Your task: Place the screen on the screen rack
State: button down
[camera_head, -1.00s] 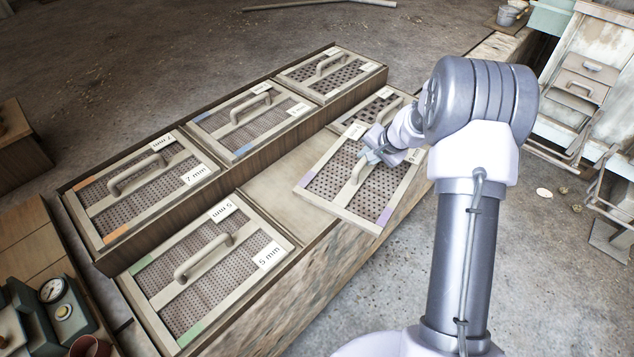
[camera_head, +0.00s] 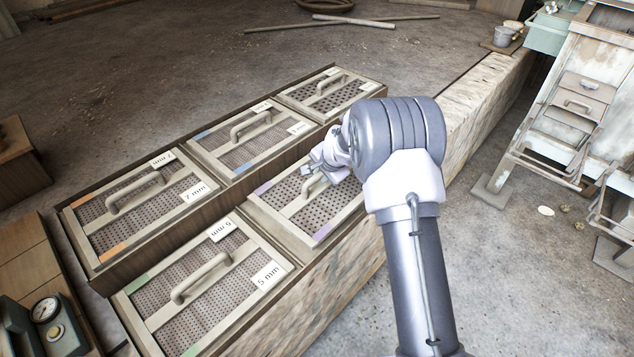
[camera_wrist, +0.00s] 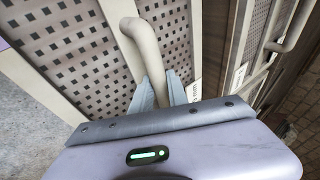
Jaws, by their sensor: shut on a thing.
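A framed perforated screen with purple corner marks (camera_head: 275,212) lies over the middle of the front row of a two-tier wooden screen rack (camera_head: 190,215). I cannot tell if it rests fully on the rack. My gripper (camera_head: 318,172) is shut on its bar handle. In the wrist view, the fingers (camera_wrist: 158,92) close around the lower part of the handle (camera_wrist: 140,38), over the screen's dark-holed mesh (camera_wrist: 75,55). My arm hides the far right of the front row in the head view.
A screen labelled 5 mm (camera_head: 205,275) lies just left of the held one. Behind, on the higher row, lie a 7 mm screen (camera_head: 140,200) and two more screens. A gauge box (camera_head: 45,315) stands at lower left. A weathered wooden stand (camera_head: 570,120) is at right.

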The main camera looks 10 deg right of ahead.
aim_at(317, 185)
jog(key=shift+w+a, duration=0.1)
jog(key=shift+a, duration=0.15)
jog(key=f+b, duration=0.2)
jog(key=f, duration=0.1)
jog(key=shift+a, duration=0.4)
jog(key=shift+w+f, duration=0.1)
jog(key=shift+f, duration=0.15)
jog(key=shift+f+b, duration=0.15)
jog(key=shift+b, duration=0.2)
jog(key=c, duration=1.3)
grip_release()
